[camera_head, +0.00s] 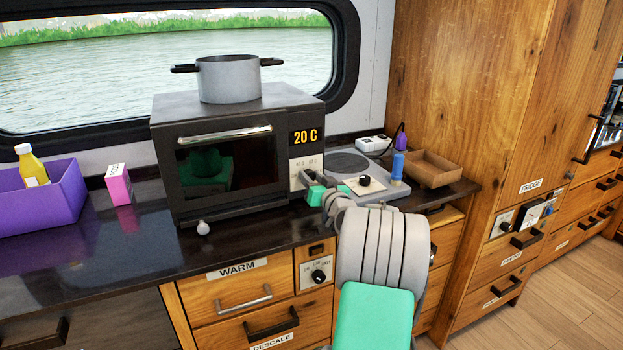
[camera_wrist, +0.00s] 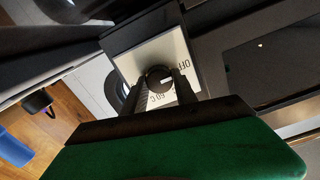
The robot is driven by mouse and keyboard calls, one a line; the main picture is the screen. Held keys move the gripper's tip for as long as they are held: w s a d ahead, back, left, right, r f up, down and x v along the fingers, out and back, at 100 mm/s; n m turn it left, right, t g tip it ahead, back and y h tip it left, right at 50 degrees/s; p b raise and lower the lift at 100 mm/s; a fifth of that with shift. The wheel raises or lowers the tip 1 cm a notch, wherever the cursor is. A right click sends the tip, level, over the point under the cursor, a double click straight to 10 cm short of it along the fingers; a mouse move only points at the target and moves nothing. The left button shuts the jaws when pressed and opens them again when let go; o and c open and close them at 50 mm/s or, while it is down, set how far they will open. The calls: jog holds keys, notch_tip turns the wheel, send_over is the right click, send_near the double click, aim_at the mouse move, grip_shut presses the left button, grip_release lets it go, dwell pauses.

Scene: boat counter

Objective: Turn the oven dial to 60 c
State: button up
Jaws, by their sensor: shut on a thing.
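The dark oven (camera_head: 228,150) stands on the counter below the window, with its display (camera_head: 305,137) reading "20 C". The white dial plate (camera_head: 300,170) is on the right of the oven's front, below the display. My gripper (camera_head: 315,187) is at this plate and hides the dial in the head view. In the wrist view the round dark dial (camera_wrist: 159,77) sits on the white plate (camera_wrist: 150,58), marked "OFF" and "60 C". The fingers of my gripper (camera_wrist: 160,84) are on both sides of the dial, shut on it. The exact pointer direction is hard to tell.
A grey pot (camera_head: 228,80) stands on top of the oven. A hotplate with its own knob (camera_head: 364,181), a blue cylinder (camera_head: 398,166) and a wooden tray (camera_head: 433,170) are to the right. A purple bin (camera_head: 40,207) and pink box (camera_head: 119,184) are at left.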

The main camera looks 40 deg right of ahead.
grip_shut()
jog(key=shift+m, duration=0.3)
jog(key=m, duration=0.4)
jog(key=shift+m, duration=0.3)
jog(key=m+p, duration=0.1)
jog(key=m, duration=0.5)
jog(key=shift+d, duration=0.1)
jog(key=m+p, duration=0.3)
jog(key=m, duration=0.3)
jog(key=shift+m, duration=0.3)
jog(key=m+p, duration=0.2)
jog(key=m, duration=0.1)
jog(key=shift+p, duration=0.35)
jog(key=shift+f+m+p, duration=0.2)
jog(key=shift+m+p, duration=0.5)
jog(key=shift+m, duration=0.7)
